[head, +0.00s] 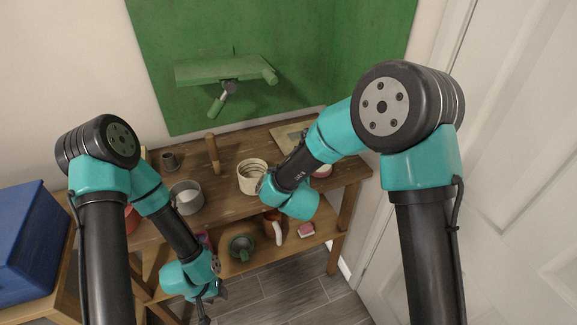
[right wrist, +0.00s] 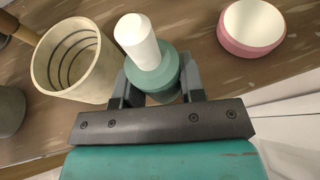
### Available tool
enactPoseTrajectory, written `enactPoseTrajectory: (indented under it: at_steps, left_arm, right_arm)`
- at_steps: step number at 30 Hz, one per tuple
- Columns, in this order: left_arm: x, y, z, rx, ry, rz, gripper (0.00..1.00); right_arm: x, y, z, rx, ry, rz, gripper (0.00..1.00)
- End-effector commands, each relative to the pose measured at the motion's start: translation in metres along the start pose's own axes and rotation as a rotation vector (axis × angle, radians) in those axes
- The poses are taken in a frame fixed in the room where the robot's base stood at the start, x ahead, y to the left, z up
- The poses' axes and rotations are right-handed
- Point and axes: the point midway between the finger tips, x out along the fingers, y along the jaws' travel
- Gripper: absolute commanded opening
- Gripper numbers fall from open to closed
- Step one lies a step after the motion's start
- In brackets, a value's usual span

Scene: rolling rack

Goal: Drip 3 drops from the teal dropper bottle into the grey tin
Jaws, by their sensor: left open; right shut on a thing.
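The teal dropper bottle (right wrist: 165,72) with its white top (right wrist: 137,36) is between the fingers of my right gripper (right wrist: 157,85), which is shut on it. The white top points up and away in the right wrist view. I cannot tell whether the bottle's base touches the shelf. In the head view my right arm hides the bottle. The grey tin (head: 186,198), open at the top, stands on the upper shelf, left of the right gripper and apart from it. My left gripper (head: 208,297) is open and empty, low in front of the rack.
A cream ringed pot (right wrist: 76,58) stands close left of the bottle. A pink-sided round dish (right wrist: 251,27) is to its right. The lower shelf (head: 290,237) holds several things. A blue box (head: 35,240) is far left.

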Motion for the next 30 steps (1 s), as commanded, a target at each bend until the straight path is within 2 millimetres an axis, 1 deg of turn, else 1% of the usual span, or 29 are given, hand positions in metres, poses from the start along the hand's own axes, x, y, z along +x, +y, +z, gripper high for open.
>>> enactPoseTrajectory:
  at_steps: [1,6,9,12,18,30]
  left_arm:
    - [0.000,0.000,0.000,0.000,0.000,0.000,0.43]
    - [0.000,0.000,0.000,0.000,0.000,0.000,0.43]
    - [0.000,0.000,0.000,0.000,0.000,0.000,0.43]
    - [0.000,0.000,0.000,0.000,0.000,0.000,0.43]
    - [0.000,0.000,0.000,0.000,0.000,0.000,0.43]
    - [0.000,0.000,0.000,0.000,0.000,0.000,0.43]
  right_arm:
    - [-0.014,0.003,-0.004,-0.003,0.001,0.003,0.13]
    - [-0.050,0.009,-0.015,-0.002,0.001,0.002,0.13]
    - [-0.065,0.012,-0.020,-0.001,0.000,0.002,0.13]
    - [-0.074,0.013,-0.023,-0.001,-0.001,0.001,0.13]
    - [-0.081,0.014,-0.025,0.000,0.000,0.000,0.13]
    - [-0.081,0.014,-0.025,0.000,0.000,0.000,0.13]
